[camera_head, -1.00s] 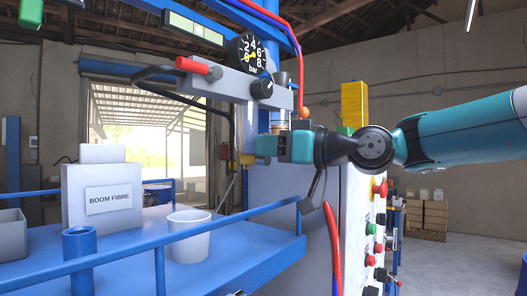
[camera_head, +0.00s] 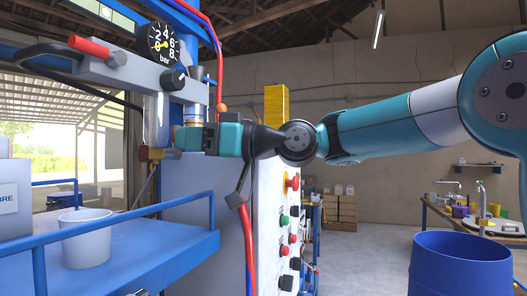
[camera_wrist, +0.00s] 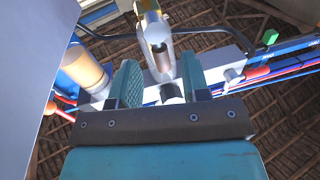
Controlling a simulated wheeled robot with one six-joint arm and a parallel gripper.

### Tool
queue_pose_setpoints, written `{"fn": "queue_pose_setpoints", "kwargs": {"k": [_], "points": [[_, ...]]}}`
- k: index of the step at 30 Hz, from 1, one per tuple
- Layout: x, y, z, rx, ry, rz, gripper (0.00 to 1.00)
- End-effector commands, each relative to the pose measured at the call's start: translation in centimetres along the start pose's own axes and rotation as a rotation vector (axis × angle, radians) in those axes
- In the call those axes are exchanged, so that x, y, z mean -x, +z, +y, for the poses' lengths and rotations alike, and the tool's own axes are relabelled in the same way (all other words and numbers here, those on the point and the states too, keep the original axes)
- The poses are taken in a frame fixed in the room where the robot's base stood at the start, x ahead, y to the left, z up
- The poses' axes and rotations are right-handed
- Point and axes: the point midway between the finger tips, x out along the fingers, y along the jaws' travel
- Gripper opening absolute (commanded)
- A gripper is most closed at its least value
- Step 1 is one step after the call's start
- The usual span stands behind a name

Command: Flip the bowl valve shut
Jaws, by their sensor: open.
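My gripper (camera_head: 190,138) is at the grey-and-blue machine in the head view, just below a short metal cylinder (camera_head: 194,113). In the wrist view my gripper (camera_wrist: 160,84) shows two teal fingers apart, with nothing clamped between them. A metal fitting with a forked end (camera_wrist: 158,45) stands beyond the gap between the fingers. A tan cylinder (camera_wrist: 82,68) is left of the fingers. A red-handled lever (camera_head: 88,46) sticks out left from the grey bar (camera_head: 125,70). I cannot tell for sure which part is the bowl valve.
A pressure gauge (camera_head: 161,43) and black knob (camera_head: 173,80) sit above my gripper. Red and blue hoses hang close by. A control panel with buttons (camera_head: 291,183) is below the arm. A white cup (camera_head: 86,238) stands on the railed blue platform at left. A blue barrel (camera_head: 460,265) is at lower right.

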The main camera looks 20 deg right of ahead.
Motion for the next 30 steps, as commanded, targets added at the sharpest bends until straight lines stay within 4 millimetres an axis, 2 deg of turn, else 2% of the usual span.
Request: {"fn": "queue_pose_setpoints", "kwargs": {"k": [1, 9, 15, 21, 30], "points": [[1.4, 0.6, 0.2, 0.003, 0.007, 0.001, 0.43], [8.5, 0.6, 0.3, 0.003, 0.009, 0.001, 0.43], [12.5, 0.6, 0.2, 0.003, 0.006, 0.001, 0.43], [14.1, 0.3, 0.1, 0.001, 0.003, 0.001, 0.43], [14.3, 0.0, 0.1, -0.001, 0.002, 0.000, 0.43]]}}
